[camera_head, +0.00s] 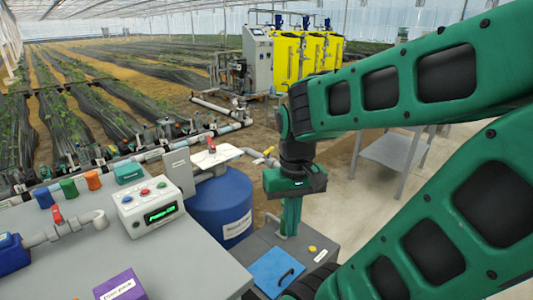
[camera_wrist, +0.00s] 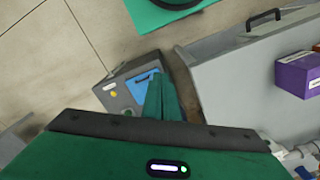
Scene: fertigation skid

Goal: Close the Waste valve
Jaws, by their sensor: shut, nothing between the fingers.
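No legible label marks the Waste valve, so I cannot tell which valve it is. A red-handled valve (camera_head: 57,217) sits on a grey pipe at the left of the bench. Another red handle (camera_head: 211,146) stands above the blue drum, and a yellow-handled valve (camera_head: 267,152) is on the pipe to its right. My gripper (camera_head: 290,222) points down with its green fingers together and empty, right of the drum. In the wrist view my gripper (camera_wrist: 162,98) appears in front of a grey box (camera_wrist: 116,97) with a blue lid (camera_wrist: 143,86).
The grey bench (camera_head: 70,262) carries a control box (camera_head: 150,207) with a green display, coloured caps and a purple box (camera_head: 120,287). The blue drum (camera_head: 222,205) stands between the bench and my gripper. A grey side table (camera_head: 392,151) stands behind my arm.

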